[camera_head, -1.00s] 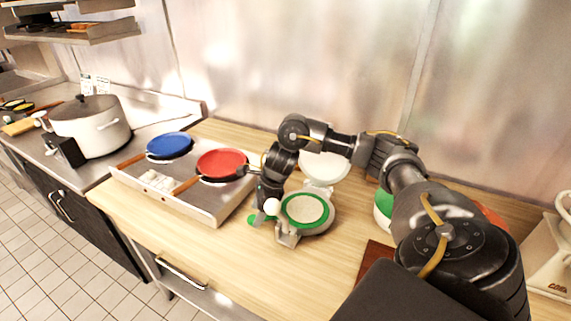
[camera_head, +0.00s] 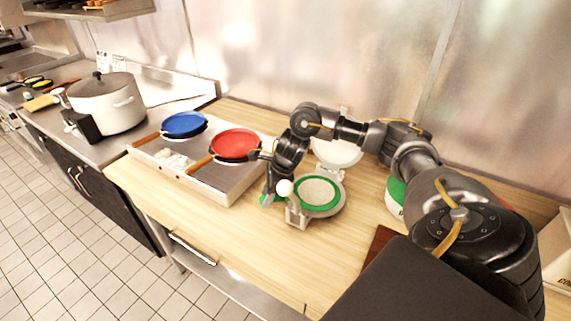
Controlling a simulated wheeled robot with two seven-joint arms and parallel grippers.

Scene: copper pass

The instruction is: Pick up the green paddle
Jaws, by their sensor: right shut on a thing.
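The green paddle (camera_head: 264,200) shows only as a small green patch at the lower end of my right arm, beside the round press. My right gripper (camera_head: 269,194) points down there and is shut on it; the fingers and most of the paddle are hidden. The round press (camera_head: 318,192) stands open on the wooden counter just right of the gripper, with a green ring around a pale disc and its white lid (camera_head: 337,152) raised behind. A white knob (camera_head: 284,187) is close beside the gripper. My left gripper is not in view.
A steel griddle (camera_head: 222,183) with a red pan (camera_head: 235,143) and a blue pan (camera_head: 184,124) stands to the left. A green and white container (camera_head: 393,196) is partly behind my right arm. The wooden counter (camera_head: 200,222) is bare in front.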

